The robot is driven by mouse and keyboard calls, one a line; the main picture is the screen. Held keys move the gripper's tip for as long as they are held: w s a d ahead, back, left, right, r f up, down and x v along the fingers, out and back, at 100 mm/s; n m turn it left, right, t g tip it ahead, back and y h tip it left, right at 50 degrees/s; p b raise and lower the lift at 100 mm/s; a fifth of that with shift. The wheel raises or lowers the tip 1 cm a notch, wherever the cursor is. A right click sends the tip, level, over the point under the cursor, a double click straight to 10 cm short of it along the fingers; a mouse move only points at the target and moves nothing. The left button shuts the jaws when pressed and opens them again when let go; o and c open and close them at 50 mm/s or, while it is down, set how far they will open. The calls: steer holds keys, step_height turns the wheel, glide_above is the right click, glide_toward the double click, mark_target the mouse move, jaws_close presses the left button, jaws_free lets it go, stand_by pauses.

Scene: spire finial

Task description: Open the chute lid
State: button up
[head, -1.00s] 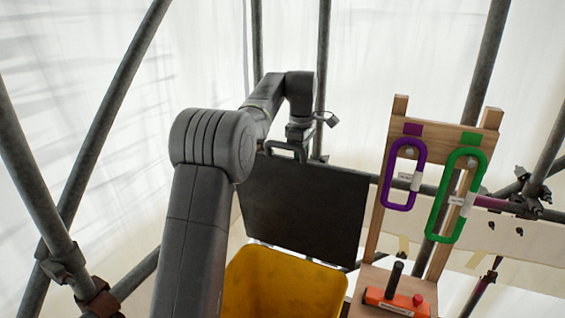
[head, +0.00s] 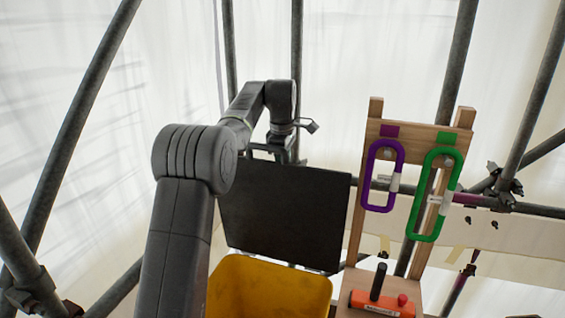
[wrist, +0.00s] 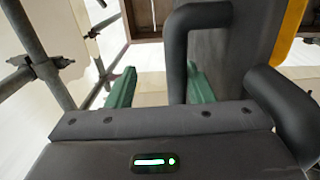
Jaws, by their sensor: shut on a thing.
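The chute lid (head: 284,215) is a dark flat panel standing raised, nearly upright, behind the yellow chute (head: 270,285), whose mouth is uncovered. A dark handle sits at the lid's top edge; in the wrist view this bent handle (wrist: 192,18) rises close in front of the lid (wrist: 228,55). My gripper (head: 276,153) is at the lid's top left and is shut on the handle. In the wrist view its green fingertips (wrist: 158,86) stand on either side of the handle's left leg. In the head view my gripper partly hides the grip.
A wooden rack (head: 415,135) at the right holds a purple link (head: 367,180) and a green link (head: 416,215). An orange tool (head: 383,303) lies on its shelf. Scaffold poles (head: 90,105) and white sheeting surround the area.

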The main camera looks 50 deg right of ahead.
steer(key=shift+d+r, duration=0.1)
steer(key=shift+r, duration=0.1)
step_height(320, 180, up, 7)
steer(key=shift+a, duration=0.25)
steer(key=shift+a, duration=0.15)
stand_by(0.7)
